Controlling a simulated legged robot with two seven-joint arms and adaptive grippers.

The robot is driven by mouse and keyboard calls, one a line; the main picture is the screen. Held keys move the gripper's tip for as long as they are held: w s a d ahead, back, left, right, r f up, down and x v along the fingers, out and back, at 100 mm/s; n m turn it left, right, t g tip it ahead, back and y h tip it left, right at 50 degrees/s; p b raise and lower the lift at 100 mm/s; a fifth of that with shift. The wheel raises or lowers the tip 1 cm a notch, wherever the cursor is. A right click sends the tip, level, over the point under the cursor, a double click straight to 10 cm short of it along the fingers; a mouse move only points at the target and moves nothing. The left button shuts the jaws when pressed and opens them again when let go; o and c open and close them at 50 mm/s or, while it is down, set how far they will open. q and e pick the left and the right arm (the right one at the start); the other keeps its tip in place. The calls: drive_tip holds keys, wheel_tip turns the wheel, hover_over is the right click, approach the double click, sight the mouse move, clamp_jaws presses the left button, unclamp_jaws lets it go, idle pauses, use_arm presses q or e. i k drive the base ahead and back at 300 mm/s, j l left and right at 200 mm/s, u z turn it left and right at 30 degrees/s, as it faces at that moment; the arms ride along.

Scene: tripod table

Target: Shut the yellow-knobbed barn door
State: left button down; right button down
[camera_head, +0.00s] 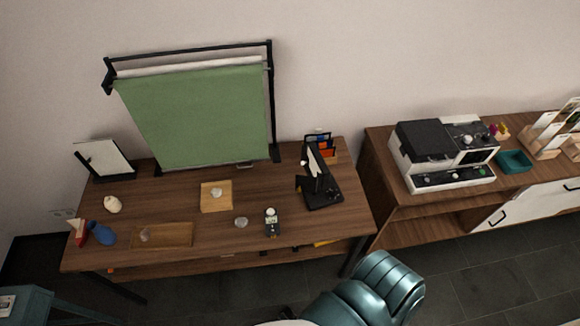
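A black device (322,190) with a flat base and an upright part with a pale panel stands at the right end of the wooden table (190,188). It may carry the barn doors, but it is too small and dark to tell. A white panel with a dark edge (106,160) leans upright at the table's back left. I cannot make out a yellow knob or tell whether any barn door is open or shut. Neither of my grippers is in view.
A green backdrop (200,115) hangs on a black frame behind the table. A wooden block (216,196), a blue object (102,234), a brown tray (176,235) and a small dark device (272,224) lie on the table. A sideboard (420,208) with a large machine (440,153) stands right.

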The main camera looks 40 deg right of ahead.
sight(303, 183)
drive_tip(key=z, duration=1.5)
